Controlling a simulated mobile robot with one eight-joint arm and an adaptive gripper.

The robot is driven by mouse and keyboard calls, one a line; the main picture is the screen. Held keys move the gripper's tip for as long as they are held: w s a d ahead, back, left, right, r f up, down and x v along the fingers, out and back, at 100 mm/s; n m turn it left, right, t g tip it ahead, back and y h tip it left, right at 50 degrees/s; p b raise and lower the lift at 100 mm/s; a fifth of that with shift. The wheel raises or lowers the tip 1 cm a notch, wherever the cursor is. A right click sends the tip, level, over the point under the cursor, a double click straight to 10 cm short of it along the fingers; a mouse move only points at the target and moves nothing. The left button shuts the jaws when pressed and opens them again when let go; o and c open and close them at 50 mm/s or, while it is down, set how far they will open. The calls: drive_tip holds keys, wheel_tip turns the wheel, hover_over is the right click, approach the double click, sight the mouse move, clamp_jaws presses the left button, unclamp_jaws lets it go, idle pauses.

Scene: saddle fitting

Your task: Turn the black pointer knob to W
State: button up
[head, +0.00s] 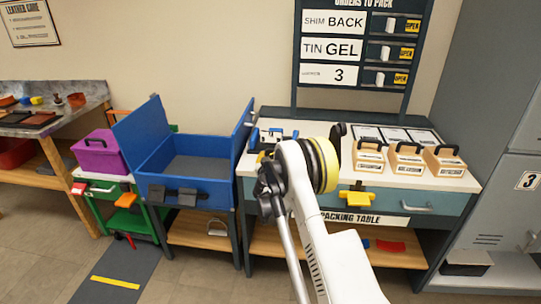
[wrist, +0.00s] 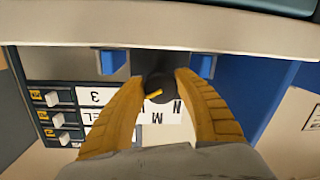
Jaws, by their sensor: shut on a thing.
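The black pointer knob (wrist: 159,87) shows in the wrist view, with a yellow pointer line that slants toward the lower left of the picture. My gripper (wrist: 158,79) has its two orange fingers on either side of the knob, shut on it. White labels lie just below the knob in the picture. One letter looks like an M and may be an upside-down W, since other print there is inverted; an N is to its right. Other letters are partly hidden by the fingers. In the head view my own arm hides the fingertips and I cannot make out the knob.
The packing table (head: 365,218) carries several labelled wooden boxes (head: 406,160) at right. The orders board (head: 349,44) stands behind. An open blue bin (head: 186,190) and a purple box (head: 98,156) are at left. Grey lockers (head: 503,215) stand at far right.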

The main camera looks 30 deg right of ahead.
drive_tip(key=o, duration=1.2)
drive_tip(key=v, duration=1.2)
